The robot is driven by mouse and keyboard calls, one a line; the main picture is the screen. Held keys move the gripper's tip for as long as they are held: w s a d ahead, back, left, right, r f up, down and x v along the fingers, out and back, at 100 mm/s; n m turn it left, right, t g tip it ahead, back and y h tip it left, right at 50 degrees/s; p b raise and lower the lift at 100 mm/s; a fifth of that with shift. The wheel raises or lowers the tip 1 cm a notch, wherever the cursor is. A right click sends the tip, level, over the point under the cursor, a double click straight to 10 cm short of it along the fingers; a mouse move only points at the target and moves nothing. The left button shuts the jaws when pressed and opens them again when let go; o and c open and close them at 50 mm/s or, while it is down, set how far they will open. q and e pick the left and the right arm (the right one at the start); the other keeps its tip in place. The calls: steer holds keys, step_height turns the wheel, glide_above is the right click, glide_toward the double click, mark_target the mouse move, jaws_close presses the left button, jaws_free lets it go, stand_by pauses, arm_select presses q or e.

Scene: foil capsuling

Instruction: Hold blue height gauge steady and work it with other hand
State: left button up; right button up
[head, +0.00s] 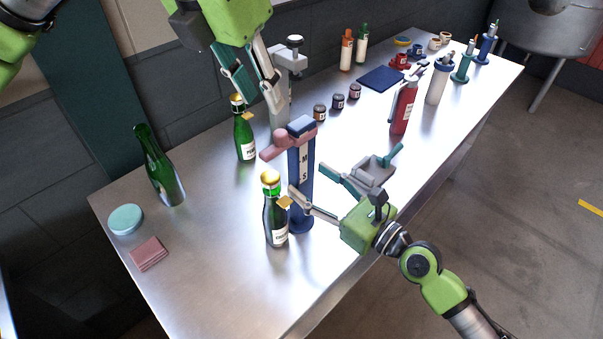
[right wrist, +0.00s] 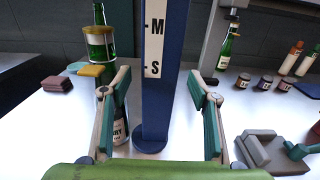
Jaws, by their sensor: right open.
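The blue height gauge (head: 304,205) stands upright on the steel table. Its column carries a white strip marked M and S, and a pink slider arm (head: 285,146) sits near its top. My right gripper (head: 308,180) is open around the column. In the right wrist view the column (right wrist: 153,110) stands between the open fingers, with a gap on each side. My left gripper (head: 261,99) is open and empty, above and to the left of the gauge top. A green bottle (head: 275,220) with a gold cap stands close to the gauge's left side.
A second capped bottle (head: 245,140) stands by a grey stand (head: 279,120). An open green bottle (head: 165,175), teal disc (head: 126,219) and pink pads (head: 149,253) are at left. A grey-teal device (head: 375,172) sits by my right gripper. Jars and dispensers fill the far end.

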mark_target(280, 132)
steer(key=shift+x, duration=1.9)
steer(key=c, duration=1.6)
jaws_close()
arm_select(q)
steer(key=shift+o, duration=0.9)
steer(key=shift+w+d+r+m+g+y, duration=1.1)
steer(key=shift+w+d+r+g+y, duration=0.15)
steer(key=shift+w+g, duration=0.4)
step_height(280, 132, down, 12)
steer(key=shift+r, duration=0.1)
